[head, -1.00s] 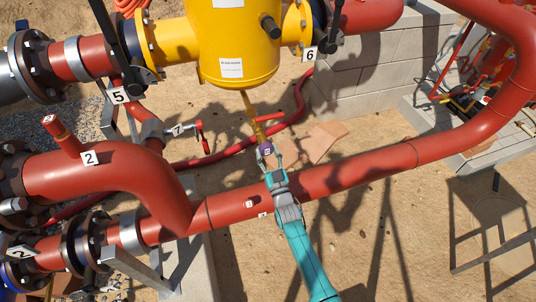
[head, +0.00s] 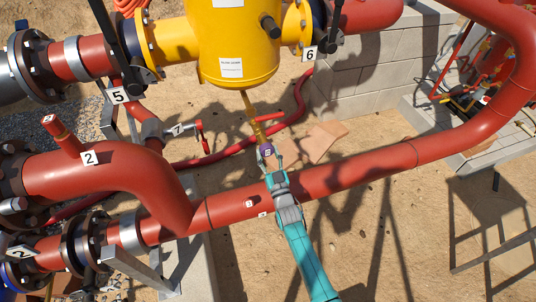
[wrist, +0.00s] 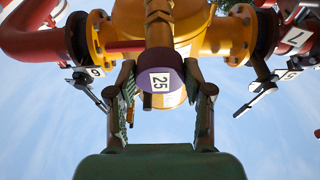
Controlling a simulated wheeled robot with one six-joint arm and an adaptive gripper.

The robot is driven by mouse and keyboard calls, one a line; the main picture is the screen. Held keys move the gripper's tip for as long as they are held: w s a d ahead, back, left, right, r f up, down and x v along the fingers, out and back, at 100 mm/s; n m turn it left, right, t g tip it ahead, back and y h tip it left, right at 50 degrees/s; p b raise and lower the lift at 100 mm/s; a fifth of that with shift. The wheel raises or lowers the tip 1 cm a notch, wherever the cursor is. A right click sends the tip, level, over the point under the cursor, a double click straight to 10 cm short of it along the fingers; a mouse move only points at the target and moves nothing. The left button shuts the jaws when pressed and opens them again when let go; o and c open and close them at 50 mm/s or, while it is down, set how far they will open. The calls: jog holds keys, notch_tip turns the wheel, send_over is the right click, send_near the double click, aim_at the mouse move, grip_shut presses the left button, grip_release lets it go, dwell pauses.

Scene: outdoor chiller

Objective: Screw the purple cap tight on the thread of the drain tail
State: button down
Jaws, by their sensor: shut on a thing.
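The purple cap (head: 265,150) sits at the lower end of the brass-coloured drain tail (head: 255,127), which hangs down from the yellow vessel. In the wrist view the cap (wrist: 150,62) carries a white label reading 25, turned sideways, and the drain tail (wrist: 159,14) runs up behind it. My gripper (head: 268,160) reaches up from below. In the wrist view the fingers of my gripper (wrist: 160,82) stand on both sides of the cap, shut on it. The thread is hidden, so I cannot tell how far the cap is on.
The yellow vessel (head: 235,45) is above. A large red pipe (head: 340,178) crosses close to my gripper. A red hose (head: 225,152) lies on the ground behind. A red-handled valve tagged 7 (head: 199,131) is to the left.

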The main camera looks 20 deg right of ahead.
jog(key=shift+w, duration=0.9)
dwell(0.5)
jog(key=m+h, duration=0.1)
jog(key=m, duration=0.1)
jog(key=m+h, duration=0.1)
jog(key=m, duration=0.2)
jog(key=m+h, duration=0.1)
jog(key=m, duration=0.1)
jog(key=shift+a+r+m+g, duration=0.1)
jog(key=shift+a+m+g, duration=0.2)
jog(key=shift+m, duration=0.1)
jog(key=shift+w+d+m+g+h, duration=0.1)
jog(key=shift+m+g+h, duration=0.3)
jog(key=shift+m, duration=1)
jog(key=shift+r, duration=0.1)
